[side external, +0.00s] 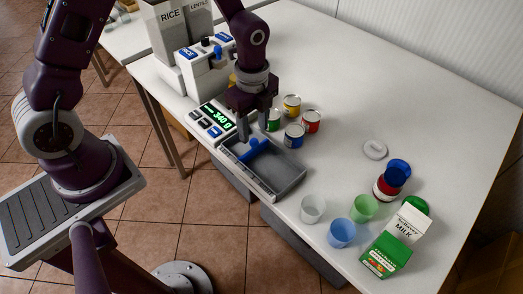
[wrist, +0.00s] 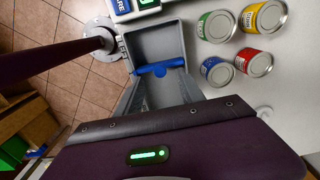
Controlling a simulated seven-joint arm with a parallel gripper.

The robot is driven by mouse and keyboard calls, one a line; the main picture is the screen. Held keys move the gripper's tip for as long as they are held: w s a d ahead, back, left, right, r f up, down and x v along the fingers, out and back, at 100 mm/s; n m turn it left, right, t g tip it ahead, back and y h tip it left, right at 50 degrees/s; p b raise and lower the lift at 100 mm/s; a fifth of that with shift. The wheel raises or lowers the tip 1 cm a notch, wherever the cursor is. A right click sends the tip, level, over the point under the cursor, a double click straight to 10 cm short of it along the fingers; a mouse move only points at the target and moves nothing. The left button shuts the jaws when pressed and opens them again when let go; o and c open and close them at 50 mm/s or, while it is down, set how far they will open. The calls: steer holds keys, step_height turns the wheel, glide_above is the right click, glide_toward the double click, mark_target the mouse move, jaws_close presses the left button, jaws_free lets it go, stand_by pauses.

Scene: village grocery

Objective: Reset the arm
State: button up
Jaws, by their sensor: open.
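My gripper (side external: 254,137) is at the end of the bent arm, fingers pointing down over the grey tray (side external: 290,182). It is open, with nothing seen between its fingers. A blue T-shaped piece (side external: 255,150) is at the tray's far end, just by the fingertips in the side view. In the wrist view the grey fingers reach up towards the same blue piece (wrist: 160,68), at the tray (wrist: 152,38). I cannot tell whether the fingers touch it.
Several cans (side external: 293,136) stand right of my gripper. A scale (side external: 213,120) reading 340 g and a dispenser labelled RICE (side external: 170,25) are to the left. Cups (side external: 341,232), a white lid (side external: 374,150) and a milk carton (side external: 407,226) stand nearer the right. The table's back right is clear.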

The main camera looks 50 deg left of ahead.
steer(key=shift+r, duration=1.2)
steer(key=shift+r, duration=0.1)
steer(key=s+a+r+n+t, duration=0.1)
steer(key=s+r+n+t, duration=0.1)
steer(key=s+r+n, duration=0.45)
steer(key=s+a+r+n+t, duration=0.1)
steer(key=a+r+n, duration=0.15)
steer(key=r, duration=0.75)
steer(key=s+r+n+t, duration=0.2)
steer(key=s+r+n, duration=0.2)
steer(key=s+n, duration=0.5)
steer(key=s, duration=0.2)
steer(key=shift+s+d+r+t, duration=0.15)
steer(key=shift+s+r+t, duration=0.15)
steer(key=shift+s+r, duration=0.1)
